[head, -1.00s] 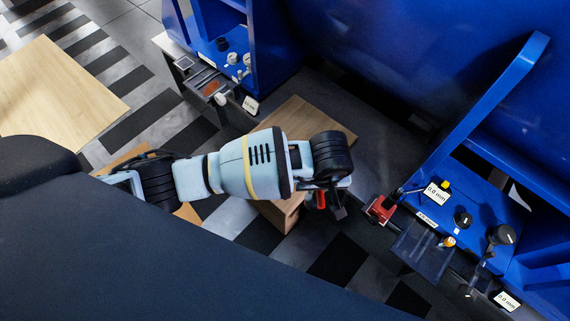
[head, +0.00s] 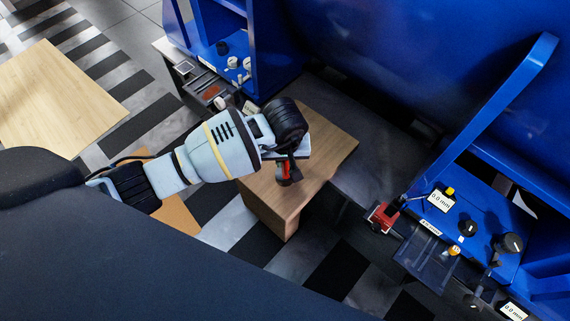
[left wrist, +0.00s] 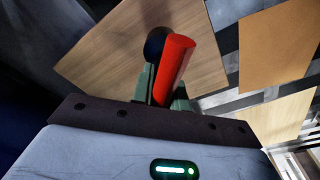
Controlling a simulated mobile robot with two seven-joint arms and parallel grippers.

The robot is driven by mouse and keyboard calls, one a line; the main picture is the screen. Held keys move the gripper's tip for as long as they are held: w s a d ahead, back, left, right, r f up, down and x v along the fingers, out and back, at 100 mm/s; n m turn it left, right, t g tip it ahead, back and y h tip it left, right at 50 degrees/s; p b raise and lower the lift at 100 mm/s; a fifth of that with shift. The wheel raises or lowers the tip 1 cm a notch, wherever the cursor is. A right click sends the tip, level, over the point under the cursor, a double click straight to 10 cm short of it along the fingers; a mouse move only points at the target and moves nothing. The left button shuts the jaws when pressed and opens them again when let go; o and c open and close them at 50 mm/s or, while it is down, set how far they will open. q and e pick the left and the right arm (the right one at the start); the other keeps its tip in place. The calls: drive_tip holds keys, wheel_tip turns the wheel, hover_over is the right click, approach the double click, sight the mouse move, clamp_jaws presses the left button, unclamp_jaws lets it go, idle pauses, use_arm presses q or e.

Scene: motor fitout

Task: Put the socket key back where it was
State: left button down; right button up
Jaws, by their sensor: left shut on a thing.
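The socket key shows a red handle (left wrist: 174,68) in the left wrist view, with a dark round part behind it. My left gripper (left wrist: 165,95) is shut on it. In the head view the left gripper (head: 287,172) hangs above the wooden table (head: 325,155) with the red of the key (head: 284,169) showing between its fingers. The key's lower end is hard to make out, and I cannot tell whether it touches the table. My right gripper is not in view.
A blue machine with dials and displays (head: 440,200) stands at the right, with a red part (head: 382,216) on its front edge. Another blue machine section (head: 235,60) stands at the back left. A light wooden top (head: 55,100) lies far left. The right part of the near wooden table is bare.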

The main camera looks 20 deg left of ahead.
use_arm(q)
wheel_tip(320, 180, down, 3)
drive_tip(key=shift+d+r+b, duration=0.1)
drive_tip(key=shift+r+b, duration=0.1)
drive_tip(key=shift+b, duration=0.15)
drive_tip(key=shift+f, duration=0.1)
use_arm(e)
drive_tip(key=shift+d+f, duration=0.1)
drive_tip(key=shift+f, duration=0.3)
use_arm(q)
drive_tip(key=shift+f, duration=0.1)
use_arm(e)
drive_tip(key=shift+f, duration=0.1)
use_arm(q)
drive_tip(key=c, duration=1.4)
unclamp_jaws()
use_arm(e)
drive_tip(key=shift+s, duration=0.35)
use_arm(q)
drive_tip(key=shift+o, duration=0.2)
